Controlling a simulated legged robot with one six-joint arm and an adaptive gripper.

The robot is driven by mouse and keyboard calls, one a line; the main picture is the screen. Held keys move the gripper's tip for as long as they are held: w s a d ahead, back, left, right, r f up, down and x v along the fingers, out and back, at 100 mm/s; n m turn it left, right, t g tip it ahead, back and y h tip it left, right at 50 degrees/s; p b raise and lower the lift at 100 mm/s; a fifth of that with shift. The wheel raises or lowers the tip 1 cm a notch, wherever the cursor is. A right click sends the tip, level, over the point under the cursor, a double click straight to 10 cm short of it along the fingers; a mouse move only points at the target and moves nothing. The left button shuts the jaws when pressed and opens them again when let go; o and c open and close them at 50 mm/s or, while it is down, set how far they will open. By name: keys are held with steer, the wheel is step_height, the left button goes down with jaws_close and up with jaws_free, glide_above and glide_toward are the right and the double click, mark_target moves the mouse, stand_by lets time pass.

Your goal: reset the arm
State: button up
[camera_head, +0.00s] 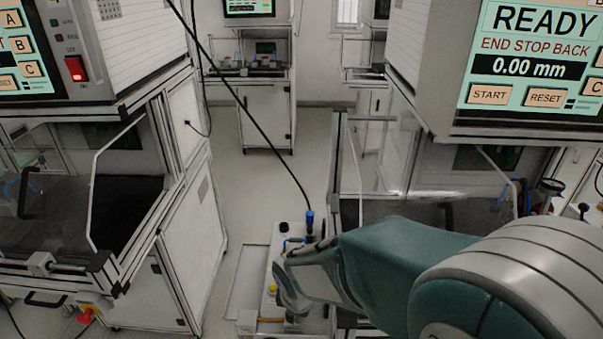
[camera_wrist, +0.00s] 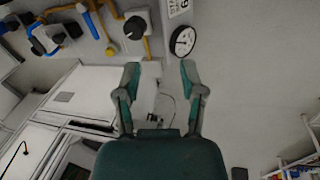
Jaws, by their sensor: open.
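My own teal and grey arm reaches in from the lower right of the head view, and its far end is over a narrow white unit (camera_head: 258,262) between two test stations. In the wrist view my gripper (camera_wrist: 160,73) is open, its two fingers well apart with nothing between them. Beyond the fingers are a pale wall or panel, a round black-rimmed gauge (camera_wrist: 183,41) and a black knob (camera_wrist: 135,27) on a light plate. The fingers appear clear of them. In the head view the fingers cannot be made out clearly.
The right station's screen (camera_head: 528,62) reads READY, END STOP BACK, 0.00 mm. The left station has a lit red switch (camera_head: 76,68) and a glass-guarded bay. A black cable (camera_head: 250,110) hangs across the aisle. Orange pipes (camera_wrist: 62,12) run at the wrist view's upper left.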

steer(key=s+d+r+m+t, duration=0.3)
steer(key=s+d+r+m, duration=0.9)
steer(key=d+r+m, duration=0.3)
step_height(320, 180, up, 3)
steer(key=shift+s+d+f+m, duration=0.2)
steer(key=shift+d+m, duration=0.2)
steer(key=shift+m, duration=0.4)
stand_by(0.4)
